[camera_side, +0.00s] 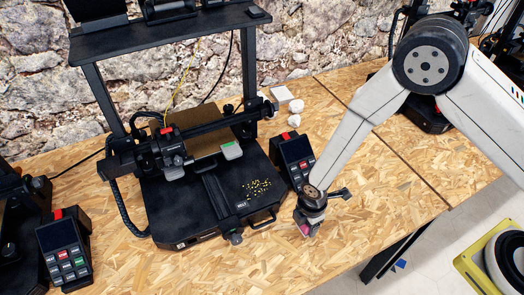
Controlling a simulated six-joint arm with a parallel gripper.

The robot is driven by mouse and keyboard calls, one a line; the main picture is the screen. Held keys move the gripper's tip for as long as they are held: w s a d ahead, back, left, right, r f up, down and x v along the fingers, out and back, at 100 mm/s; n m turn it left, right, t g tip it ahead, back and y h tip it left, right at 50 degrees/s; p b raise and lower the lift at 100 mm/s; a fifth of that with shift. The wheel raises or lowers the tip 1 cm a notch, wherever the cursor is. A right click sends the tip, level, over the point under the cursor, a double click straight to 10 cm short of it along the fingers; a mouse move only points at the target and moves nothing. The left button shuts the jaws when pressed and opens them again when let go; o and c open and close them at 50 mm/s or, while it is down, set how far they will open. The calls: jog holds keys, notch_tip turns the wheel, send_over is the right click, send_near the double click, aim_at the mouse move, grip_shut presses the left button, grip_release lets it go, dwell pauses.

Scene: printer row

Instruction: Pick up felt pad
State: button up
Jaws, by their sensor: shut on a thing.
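The felt pad (304,229) shows as a small pink patch at the tip of my gripper (308,226). My gripper points down at the front of the table, just right of the black 3D printer's base, and is shut on the pad. Most of the pad is hidden by the jaws, so its full shape cannot be told. Whether it touches the tabletop is too small to tell.
A black 3D printer (185,235) stands left of my gripper, with yellow bits on its base. Its control box (293,155) is close behind my gripper. A white square (281,94) and white lumps lie farther back. The wooden table (380,215) is clear to the right.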

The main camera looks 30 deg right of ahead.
jog(key=s+d+r, duration=0.5)
jog(key=s+r, duration=0.6)
jog(key=s, duration=0.2)
jog(key=shift+d+r, duration=0.2)
dwell(0.4)
jog(key=o, duration=0.6)
jog(key=c, duration=0.5)
jog(key=shift+o, duration=0.2)
jog(key=w+a, duration=0.8)
jog(key=w, duration=0.5)
jog(key=w+a+r, duration=0.1)
jog(key=w+a, duration=0.7)
jog(key=w, duration=0.6)
jog(key=shift+w+a, duration=0.3)
jog(key=shift+a, duration=0.05)
